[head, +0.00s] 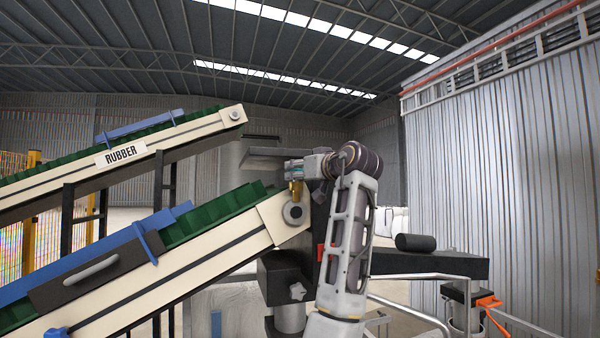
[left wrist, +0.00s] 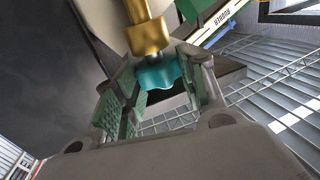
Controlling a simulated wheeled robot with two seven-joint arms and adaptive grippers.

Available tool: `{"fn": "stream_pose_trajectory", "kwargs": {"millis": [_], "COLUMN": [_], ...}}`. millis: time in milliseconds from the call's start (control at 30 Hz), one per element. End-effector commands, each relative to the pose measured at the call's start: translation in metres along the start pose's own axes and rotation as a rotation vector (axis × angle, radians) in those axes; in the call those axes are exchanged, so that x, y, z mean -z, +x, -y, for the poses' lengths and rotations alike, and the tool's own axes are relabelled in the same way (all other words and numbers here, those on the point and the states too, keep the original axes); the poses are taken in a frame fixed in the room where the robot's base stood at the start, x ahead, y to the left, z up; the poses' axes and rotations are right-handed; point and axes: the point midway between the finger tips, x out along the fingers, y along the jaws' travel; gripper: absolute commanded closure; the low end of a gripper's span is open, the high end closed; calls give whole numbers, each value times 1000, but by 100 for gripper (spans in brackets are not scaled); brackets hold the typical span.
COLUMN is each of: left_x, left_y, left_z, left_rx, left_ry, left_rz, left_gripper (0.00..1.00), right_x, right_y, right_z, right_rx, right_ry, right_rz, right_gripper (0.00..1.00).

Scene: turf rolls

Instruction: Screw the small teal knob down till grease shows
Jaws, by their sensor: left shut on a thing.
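The small teal knob (left wrist: 158,76) has a lobed rim and sits at the end of a brass cup (left wrist: 146,34) in the left wrist view. My left gripper (left wrist: 164,82) has its green-padded fingers on both sides of the knob and is shut on it. In the head view the left gripper (head: 299,168) is at the upper end of the lower conveyor, by the brass cup (head: 296,189). I see no grease. My right gripper is not in view.
The lower conveyor (head: 190,258) with green belt slopes up to the gripper. An upper conveyor (head: 120,155) marked RUBBER runs behind it. A dark roll (head: 415,242) lies on a dark surface (head: 455,265) right of my arm. A metal rail (head: 410,310) stands in front.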

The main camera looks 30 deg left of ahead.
Motion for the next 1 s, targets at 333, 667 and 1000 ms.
{"fn": "stream_pose_trajectory", "kwargs": {"millis": [333, 667, 1000], "left_x": [0, 0, 1], "left_y": [-1, 0, 0], "left_z": [1, 6, 10], "left_rx": [-46, -188, -392], "left_ry": [-3, -6, -6], "left_rz": [-2, -4, -7], "left_gripper": [83, 83, 83], "right_x": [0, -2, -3], "right_y": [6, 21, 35], "right_z": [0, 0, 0], "right_rx": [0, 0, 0], "right_ry": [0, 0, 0], "right_rz": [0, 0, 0], "right_gripper": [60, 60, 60]}}
